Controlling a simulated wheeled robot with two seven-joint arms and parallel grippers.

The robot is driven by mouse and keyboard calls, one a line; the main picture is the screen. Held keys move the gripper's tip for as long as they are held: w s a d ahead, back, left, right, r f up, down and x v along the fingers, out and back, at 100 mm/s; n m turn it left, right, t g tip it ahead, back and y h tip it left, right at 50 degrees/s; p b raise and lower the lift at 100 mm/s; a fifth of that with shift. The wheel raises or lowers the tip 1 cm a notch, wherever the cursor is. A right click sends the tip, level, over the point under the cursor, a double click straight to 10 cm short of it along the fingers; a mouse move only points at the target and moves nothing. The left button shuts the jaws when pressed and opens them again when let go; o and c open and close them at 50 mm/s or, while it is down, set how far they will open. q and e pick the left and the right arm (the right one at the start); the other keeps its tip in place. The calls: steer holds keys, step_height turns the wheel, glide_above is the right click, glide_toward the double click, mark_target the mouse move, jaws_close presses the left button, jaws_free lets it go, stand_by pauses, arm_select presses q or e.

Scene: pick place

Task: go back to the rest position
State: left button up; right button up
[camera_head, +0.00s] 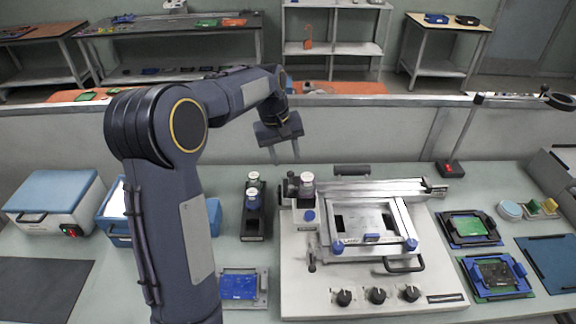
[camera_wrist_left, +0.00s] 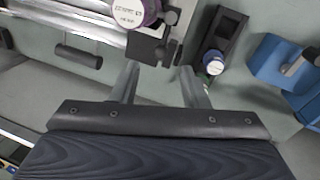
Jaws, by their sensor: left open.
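My left gripper (camera_head: 284,151) is open and empty, above the back of the bench, just behind and left of the stencil printer (camera_head: 298,262). In the left wrist view my left gripper (camera_wrist_left: 157,84) shows two fingers spread apart with nothing between them. A jar with a white lid (camera_head: 307,178) stands on the printer's back left corner; it also shows with a purple label in the wrist view (camera_wrist_left: 138,12). My right gripper is not in view.
A black holder (camera_head: 258,222) with bottles stands left of the printer. A blue board (camera_head: 238,286) lies in front of it. Board holders (camera_head: 468,228) sit at the right. A lamp base (camera_head: 451,170) is at the back right. A blue-lidded box (camera_head: 53,192) stands at the left.

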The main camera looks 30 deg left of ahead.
arm_select(q)
step_height(320, 180, up, 2)
steer(key=shift+s+a+r, duration=0.15)
steer(key=shift+r, duration=0.05)
stand_by(0.4)
steer(key=s+d+r+m+t+h, duration=0.1)
steer(key=s+d+r+m, duration=0.1)
steer(key=s, duration=0.5)
steer(key=s+d+r+m+t+h, duration=0.1)
steer(key=s+d, duration=0.2)
steer(key=s, duration=0.4)
steer(key=s+d+f+m+t, duration=0.1)
steer(key=s+d+f+m, duration=0.1)
steer(key=s+d, duration=0.2)
steer(key=s+d+f+m+t, duration=0.1)
steer(key=s+d+f, duration=0.2)
steer(key=s, duration=0.7)
steer(key=shift+s+d+f+m, duration=0.2)
steer(key=shift+d+f+m, duration=0.15)
steer(key=shift+m, duration=0.05)
